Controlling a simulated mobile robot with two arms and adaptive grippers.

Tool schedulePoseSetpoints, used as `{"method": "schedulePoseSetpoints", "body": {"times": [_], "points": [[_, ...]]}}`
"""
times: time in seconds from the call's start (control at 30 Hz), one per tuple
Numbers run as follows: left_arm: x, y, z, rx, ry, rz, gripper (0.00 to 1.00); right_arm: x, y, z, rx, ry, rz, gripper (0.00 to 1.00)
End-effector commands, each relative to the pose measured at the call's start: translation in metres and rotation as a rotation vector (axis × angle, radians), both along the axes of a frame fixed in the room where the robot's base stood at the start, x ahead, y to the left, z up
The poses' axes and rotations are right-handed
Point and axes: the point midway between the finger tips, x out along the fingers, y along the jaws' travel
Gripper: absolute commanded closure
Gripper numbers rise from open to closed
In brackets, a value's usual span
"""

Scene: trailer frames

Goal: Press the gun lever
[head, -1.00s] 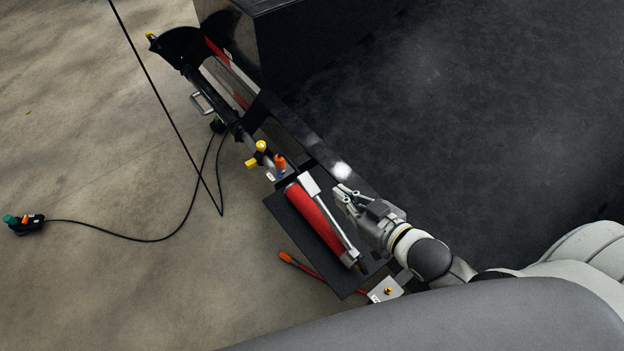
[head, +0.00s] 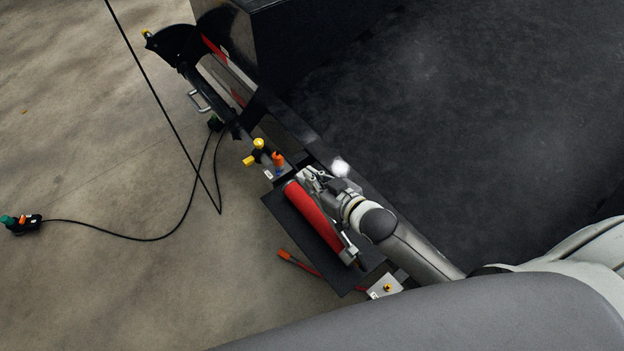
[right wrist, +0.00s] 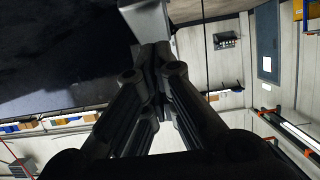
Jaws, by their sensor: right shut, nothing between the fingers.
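The gun is a red cylinder (head: 316,216) with silver-grey fittings. It lies aslant on a black plate (head: 287,222) in the head view. A metal rod that looks like its lever (head: 346,243) runs along its right side, and its upper part is hidden by my right gripper. My right gripper (head: 306,178) is shut and empty at the gun's upper end, over or beside the rod's head. I cannot tell if it touches. In the right wrist view its closed fingertips (right wrist: 154,50) are close to a pale grey block (right wrist: 148,18). My left gripper is out of view.
A black coupling bar with yellow (head: 258,144) and orange (head: 278,159) knobs extends beyond the plate. An orange-tipped red handle (head: 290,257) sticks out below the plate. A cabled switch box (head: 22,224) is at the left. A dark trailer surface (head: 460,130) lies right.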

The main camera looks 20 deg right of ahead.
Motion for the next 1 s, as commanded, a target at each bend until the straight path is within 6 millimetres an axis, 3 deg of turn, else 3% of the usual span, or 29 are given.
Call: {"method": "schedulePoseSetpoints", "body": {"times": [0.2, 0.67, 0.77, 1.0], "points": [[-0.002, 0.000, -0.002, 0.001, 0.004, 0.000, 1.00, 0.005, 0.002, -0.011, 0.000, -0.001, 0.000, 1.00], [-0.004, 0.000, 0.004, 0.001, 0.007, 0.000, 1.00, 0.009, 0.004, -0.014, -0.006, 0.021, 0.001, 1.00], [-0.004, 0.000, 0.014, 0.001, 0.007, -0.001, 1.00, 0.017, 0.006, -0.022, -0.026, 0.076, 0.000, 1.00], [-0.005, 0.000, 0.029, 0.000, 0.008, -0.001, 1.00, 0.036, 0.013, -0.061, -0.092, 0.257, 0.000, 1.00]]}}
